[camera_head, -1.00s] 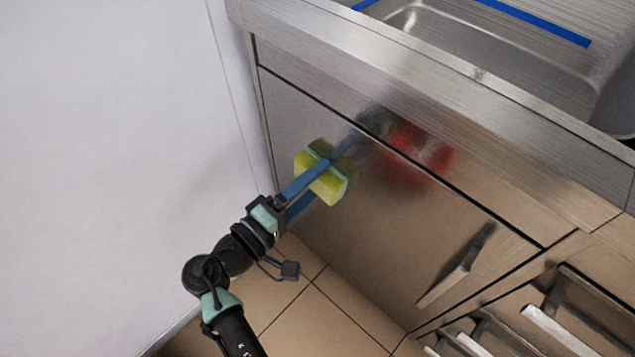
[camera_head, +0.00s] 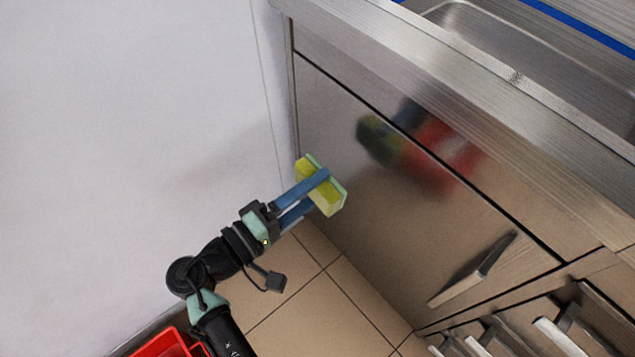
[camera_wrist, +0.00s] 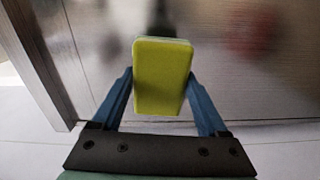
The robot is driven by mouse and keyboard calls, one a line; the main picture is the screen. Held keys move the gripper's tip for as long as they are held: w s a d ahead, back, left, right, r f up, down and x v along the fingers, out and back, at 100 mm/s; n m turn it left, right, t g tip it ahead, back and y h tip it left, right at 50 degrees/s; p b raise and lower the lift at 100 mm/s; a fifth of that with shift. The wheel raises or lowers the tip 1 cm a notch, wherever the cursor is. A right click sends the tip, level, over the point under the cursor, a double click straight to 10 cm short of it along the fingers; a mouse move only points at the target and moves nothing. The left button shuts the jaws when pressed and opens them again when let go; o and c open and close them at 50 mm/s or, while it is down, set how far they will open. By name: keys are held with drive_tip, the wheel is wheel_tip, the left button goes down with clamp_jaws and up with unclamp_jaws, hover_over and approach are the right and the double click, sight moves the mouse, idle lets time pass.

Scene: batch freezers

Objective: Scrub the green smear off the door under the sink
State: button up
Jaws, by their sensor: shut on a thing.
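My gripper (camera_head: 320,186) is shut on a yellow sponge (camera_head: 327,198) with a green scouring side. The green side faces the steel door (camera_head: 400,225) under the sink. The sponge appears apart from the door, with a gap between it and its blurred reflection. The wrist view shows the sponge (camera_wrist: 162,78) upright between the blue fingers. The door carries dark green, blue and red blurs that look like reflections. I cannot make out a separate green smear on it; the sponge and gripper hide part of the door's left side.
The steel sink (camera_head: 480,35) is above the door. A white wall (camera_head: 130,120) stands close on the left. The door handle (camera_head: 475,272) sticks out at lower right, near drawers with handles (camera_head: 560,340). A red container (camera_head: 165,345) is at the bottom left on the tiled floor.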

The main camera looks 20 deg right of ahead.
drive_tip(key=shift+v, duration=1.55)
